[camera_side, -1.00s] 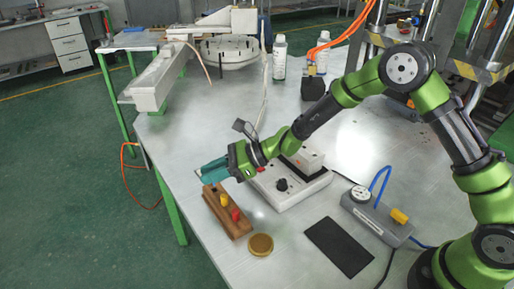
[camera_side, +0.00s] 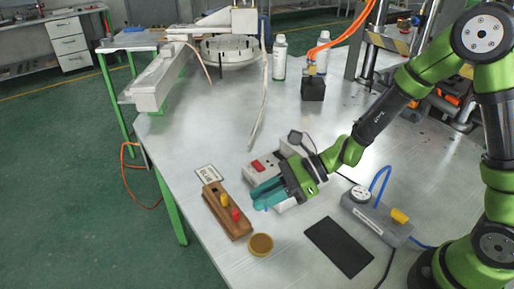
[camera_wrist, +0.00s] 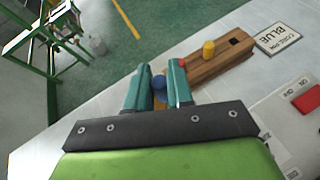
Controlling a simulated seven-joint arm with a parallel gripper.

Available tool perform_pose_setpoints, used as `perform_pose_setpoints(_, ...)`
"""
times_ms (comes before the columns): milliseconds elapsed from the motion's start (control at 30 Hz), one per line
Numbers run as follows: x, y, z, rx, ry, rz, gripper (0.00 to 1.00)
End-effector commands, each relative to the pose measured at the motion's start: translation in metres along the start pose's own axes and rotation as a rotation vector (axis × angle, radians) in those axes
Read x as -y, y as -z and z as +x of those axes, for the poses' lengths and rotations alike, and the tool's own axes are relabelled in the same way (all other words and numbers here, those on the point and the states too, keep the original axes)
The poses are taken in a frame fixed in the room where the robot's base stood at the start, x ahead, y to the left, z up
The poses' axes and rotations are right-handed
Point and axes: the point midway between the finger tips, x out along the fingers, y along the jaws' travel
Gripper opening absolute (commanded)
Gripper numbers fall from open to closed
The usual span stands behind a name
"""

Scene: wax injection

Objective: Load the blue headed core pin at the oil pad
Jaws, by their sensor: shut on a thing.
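My gripper (camera_side: 262,195) is shut on the blue headed core pin, whose round blue head (camera_wrist: 158,83) shows between the teal fingers in the wrist view. The pin's shaft is hidden. In the side view the fingers are just right of the wooden pin block (camera_side: 222,212), above the table. A round amber pad (camera_side: 261,244), which looks like the oil pad, lies in front of the block. A bit of amber shows between the fingers in the wrist view (camera_wrist: 161,104). The block holds a yellow pin (camera_wrist: 208,48) and a red pin (camera_side: 235,214); one hole (camera_wrist: 233,42) is empty.
A card reading "BLUE CORE PIN" (camera_wrist: 278,39) lies behind the block. A white unit with a red switch (camera_wrist: 306,98) stands behind my gripper. A black mat (camera_side: 339,246) and a grey device with a gauge (camera_side: 375,218) lie to the right. The table's front-left edge is close.

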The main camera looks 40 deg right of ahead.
Motion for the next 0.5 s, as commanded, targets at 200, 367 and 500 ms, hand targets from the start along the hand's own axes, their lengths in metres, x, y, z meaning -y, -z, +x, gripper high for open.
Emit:
perform_pose_setpoints(200, -0.032, -0.018, 0.019, -0.065, -0.043, 0.123, 0.00)
perform_pose_setpoints(367, -0.029, -0.012, 0.019, -0.089, -0.018, 0.219, 0.00)
perform_pose_setpoints(500, -0.028, -0.004, 0.023, -0.093, -0.020, 0.230, 0.00)
